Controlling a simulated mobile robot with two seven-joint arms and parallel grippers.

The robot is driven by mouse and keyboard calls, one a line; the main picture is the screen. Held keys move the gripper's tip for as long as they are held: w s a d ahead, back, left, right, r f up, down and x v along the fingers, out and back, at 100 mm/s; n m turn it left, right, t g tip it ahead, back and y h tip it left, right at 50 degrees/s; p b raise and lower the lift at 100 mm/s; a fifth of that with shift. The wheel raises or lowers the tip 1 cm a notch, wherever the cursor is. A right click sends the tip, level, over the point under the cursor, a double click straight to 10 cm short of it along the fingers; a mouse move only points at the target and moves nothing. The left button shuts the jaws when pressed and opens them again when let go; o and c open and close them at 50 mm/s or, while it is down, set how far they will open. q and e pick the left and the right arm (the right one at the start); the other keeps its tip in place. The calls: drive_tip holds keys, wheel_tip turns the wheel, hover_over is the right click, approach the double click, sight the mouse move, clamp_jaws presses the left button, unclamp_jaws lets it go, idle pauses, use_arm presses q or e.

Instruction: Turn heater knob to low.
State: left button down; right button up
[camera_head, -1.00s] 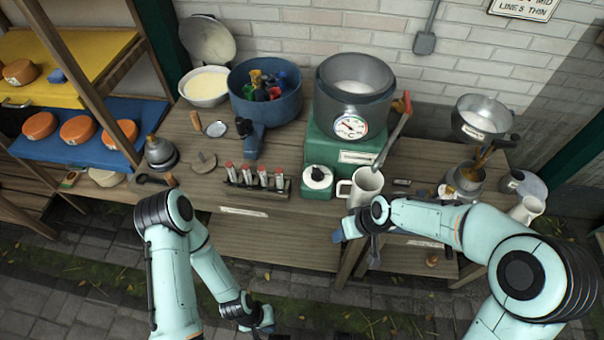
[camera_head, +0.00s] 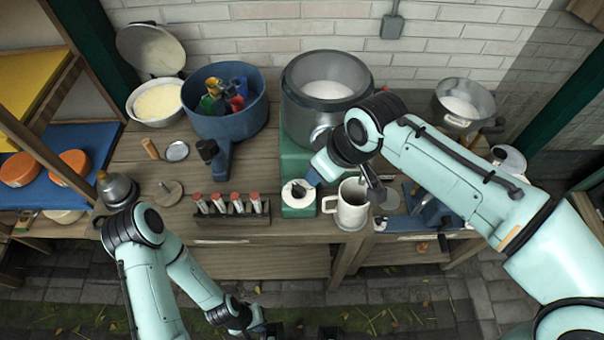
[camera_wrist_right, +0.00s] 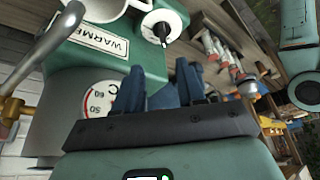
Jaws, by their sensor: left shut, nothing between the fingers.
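The heater is a green box (camera_head: 296,159) labelled "WARMER" in the right wrist view (camera_wrist_right: 105,38), under a grey pot (camera_head: 326,98). Its knob, black on a white round dial (camera_head: 299,191), is on the front part; it also shows in the right wrist view (camera_wrist_right: 161,28). The knob's setting is too small to read. My right gripper (camera_head: 320,168) has blue fingers, apart and empty, just above and behind the knob without visibly gripping it; they also show in the right wrist view (camera_wrist_right: 160,78). My left gripper (camera_head: 262,322) is low at the bottom edge, shut and empty, away from the heater.
A white mug (camera_head: 352,205) stands close to the right of the knob. A rack of red-topped vials (camera_head: 230,206) is to its left. A blue pot (camera_head: 226,110) with coloured items stands behind. A steel pan (camera_head: 463,102) is at right.

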sight(302, 189)
drive_tip(key=x, duration=0.8)
drive_tip(key=b+x, duration=0.1)
drive_tip(key=x, duration=0.4)
drive_tip(key=shift+s, duration=0.25)
clamp_jaws()
